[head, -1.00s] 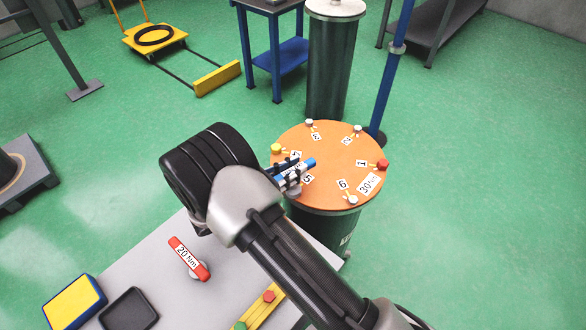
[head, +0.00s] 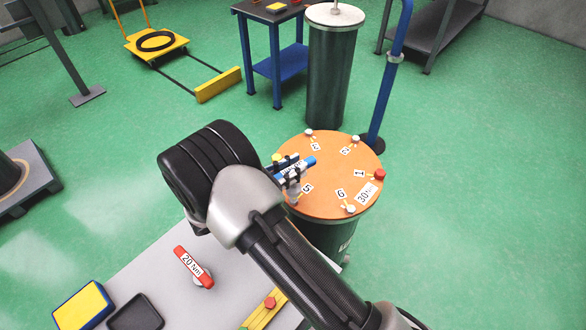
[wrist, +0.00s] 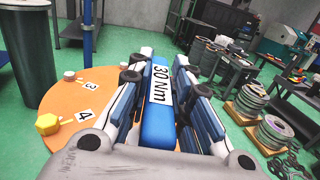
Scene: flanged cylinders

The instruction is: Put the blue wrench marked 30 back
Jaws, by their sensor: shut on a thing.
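My gripper (head: 288,170) is shut on the blue wrench (head: 309,161), holding it over the left part of the orange disc. In the wrist view the blue wrench (wrist: 157,110) lies between the fingers with its "30 Nm" label facing the camera. The orange disc (head: 325,185) tops a dark green cylinder and carries numbered tags, bolts around its rim and a "30" label. A red bolt (head: 380,174) sits by tag 1. A yellow bolt (wrist: 47,124) sits by tag 4. The bolt by tag 5 is partly hidden by my gripper.
A grey table (head: 150,262) in front holds a red wrench marked 20 Nm (head: 193,267), a yellow-blue box (head: 83,305), a dark tray (head: 136,314) and a yellow strip (head: 264,310) with coloured bolts. A blue post (head: 386,90) and another tall cylinder (head: 328,70) stand behind the disc.

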